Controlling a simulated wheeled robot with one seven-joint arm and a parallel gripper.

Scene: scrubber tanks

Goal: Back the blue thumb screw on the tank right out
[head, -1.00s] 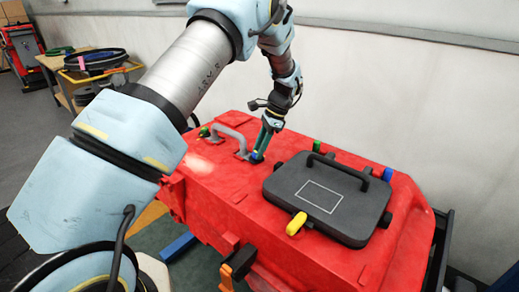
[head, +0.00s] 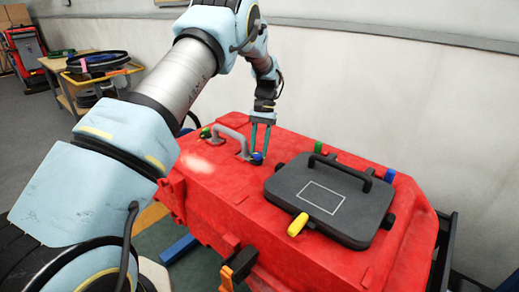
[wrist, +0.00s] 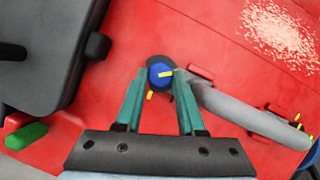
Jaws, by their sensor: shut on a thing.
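The blue thumb screw (head: 257,156) sits on top of the red tank (head: 215,190), beside one end of the grey bar handle (head: 232,134). In the wrist view, the blue screw (wrist: 160,74) has a yellow mark across its head and a dark collar around it. My gripper (head: 260,150) comes down from above with its two green fingers. In the wrist view, my gripper (wrist: 160,75) has a fingertip on each side of the screw head, shut on it. Its threads are hidden.
A black lid (head: 330,195) with a handle and a yellow latch (head: 297,224) lies on the tank's right. Green (head: 317,147) and blue (head: 389,174) caps stand along the far edge. Another green cap (head: 205,132) is beyond the handle. A wall runs behind the tank.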

